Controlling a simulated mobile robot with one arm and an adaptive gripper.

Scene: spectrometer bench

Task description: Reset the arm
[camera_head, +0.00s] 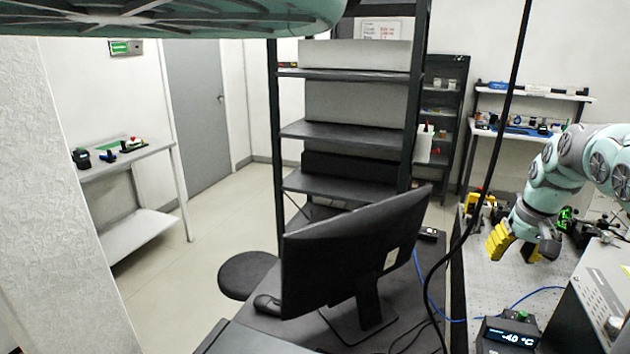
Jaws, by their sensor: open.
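My arm (572,172), teal and grey with round joint caps, reaches in from the right edge and bends down over the optical bench (478,285). My gripper (514,252) hangs at its end, pointing down and to the left. One finger shows a ridged yellow pad; the other finger is darker and stands apart from it. The gripper is open and I see nothing between the fingers. It looks close above the perforated bench top, but I cannot tell the exact gap.
A yellow-and-black device (480,208) stands behind my gripper, and small optics with a green glow (566,216) stand to its right. A temperature display (508,335) and a grey instrument box (598,300) are in front. A monitor (355,255) and hanging black cable stand left.

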